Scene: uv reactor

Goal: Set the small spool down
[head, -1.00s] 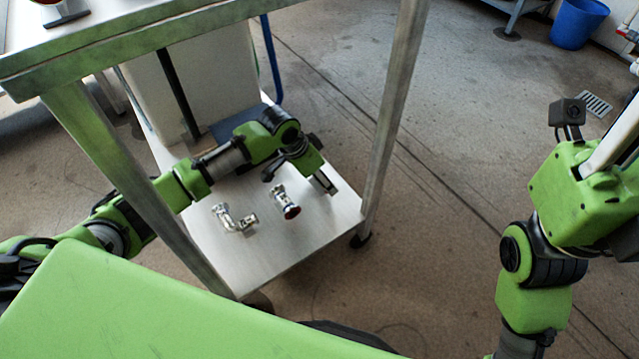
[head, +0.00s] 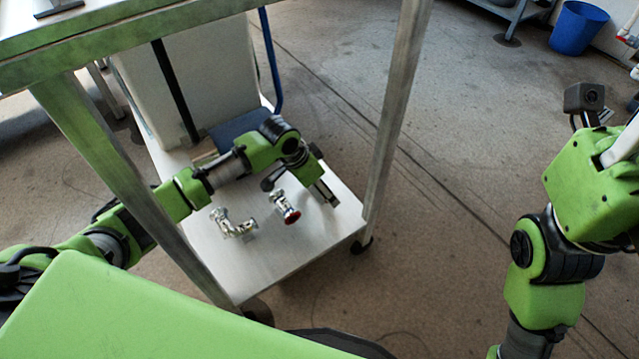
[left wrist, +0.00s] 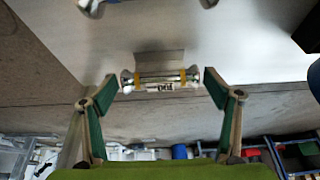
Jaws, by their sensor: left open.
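The small spool (left wrist: 160,80) is a shiny metal tube with flared ends and yellowish bands. It lies crosswise between the fingertips of my left gripper (left wrist: 161,82) in the left wrist view. The fingers are open, with a small gap at each end of the spool. A darker patch, like a reflection, shows beside it on the steel shelf (left wrist: 250,45); whether it fully rests there is hard to tell. In the head view my left gripper (head: 327,192) is low over the shelf's right part, and I cannot make out the spool there.
A shiny elbow fitting (head: 232,225) and a red-ended metal fitting (head: 285,207) lie on the lower shelf (head: 275,262), left of my gripper. A pale box (head: 200,85) stands behind. Cart legs (head: 400,110) and the upper frame (head: 120,40) bound the space.

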